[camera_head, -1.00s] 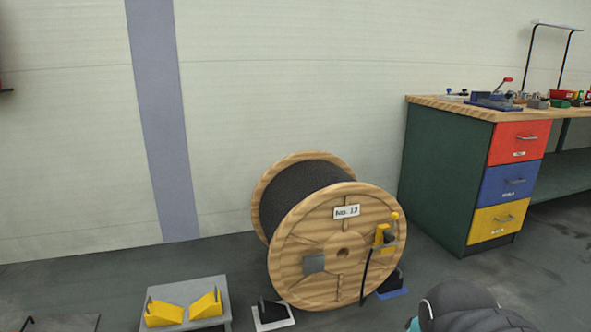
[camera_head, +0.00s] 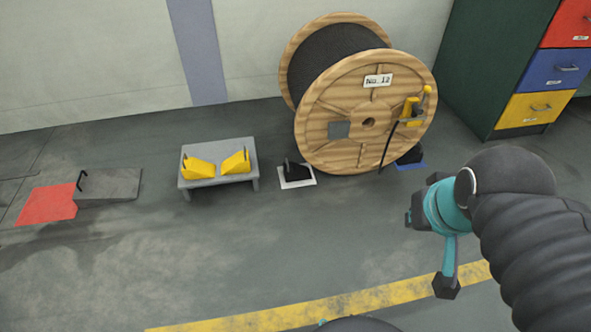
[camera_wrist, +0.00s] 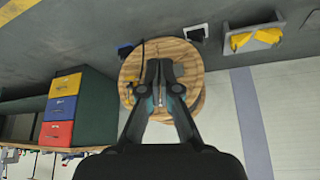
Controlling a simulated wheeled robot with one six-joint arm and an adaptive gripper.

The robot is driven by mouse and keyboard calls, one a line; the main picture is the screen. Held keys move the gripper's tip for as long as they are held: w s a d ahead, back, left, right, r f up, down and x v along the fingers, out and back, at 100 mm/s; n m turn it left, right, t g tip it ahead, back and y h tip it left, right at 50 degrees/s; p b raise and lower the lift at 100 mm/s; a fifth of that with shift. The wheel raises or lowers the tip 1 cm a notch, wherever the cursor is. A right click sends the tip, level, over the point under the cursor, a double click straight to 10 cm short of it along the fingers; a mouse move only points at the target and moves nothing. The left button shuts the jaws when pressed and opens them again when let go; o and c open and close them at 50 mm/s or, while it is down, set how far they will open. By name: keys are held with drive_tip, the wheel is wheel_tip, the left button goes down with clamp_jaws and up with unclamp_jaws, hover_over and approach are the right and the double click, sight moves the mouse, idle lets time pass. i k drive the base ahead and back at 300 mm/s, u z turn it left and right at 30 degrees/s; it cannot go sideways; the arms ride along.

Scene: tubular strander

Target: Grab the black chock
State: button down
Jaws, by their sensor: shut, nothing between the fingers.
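A black chock (camera_head: 294,171) stands on a white floor plate at the lower left of the cable reel (camera_head: 345,130). A second black chock (camera_head: 411,155) stands at the reel's right side on a blue plate, partly hidden by the reel. In the wrist view the picture is turned over, and the chocks show small and dark, one by the white plate (camera_wrist: 194,33) and one by the blue plate (camera_wrist: 124,51). My gripper (camera_wrist: 160,66) is shut and empty, in front of the reel in that view and apart from both chocks.
A low grey stand (camera_head: 218,178) with two yellow chocks is left of the reel. A green cabinet (camera_head: 492,65) with coloured drawers stands right. The floor before the reel is clear.

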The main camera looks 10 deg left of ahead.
sight(293, 172)
drive_tip(key=k, duration=0.35)
drive_tip(key=u, duration=0.6)
drive_tip(key=i, duration=1.25)
drive_tip(key=z, duration=0.55)
